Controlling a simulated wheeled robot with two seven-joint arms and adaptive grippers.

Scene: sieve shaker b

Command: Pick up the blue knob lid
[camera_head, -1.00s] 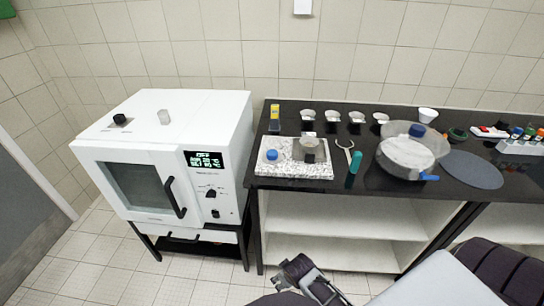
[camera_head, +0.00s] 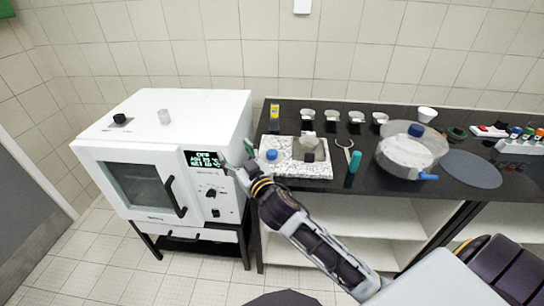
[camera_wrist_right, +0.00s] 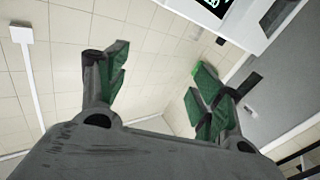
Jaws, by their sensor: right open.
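The clear round lid with a blue knob (camera_head: 417,130) on top sits on a clear round vessel (camera_head: 402,163), right of centre on the black bench. A smaller blue knob-like piece (camera_head: 271,155) lies on the left part of the speckled slab (camera_head: 290,171). My right gripper (camera_head: 237,158) is open and empty, in front of the white oven's right side and just left of the slab. My left gripper is out of view.
The white oven (camera_head: 165,160) stands left of the bench. A dark block (camera_head: 309,156) is on the slab. Several small cups (camera_head: 332,116) stand behind it; a teal-handled tool (camera_head: 354,168) lies between slab and vessel. A grey disc (camera_head: 472,170) lies to the right.

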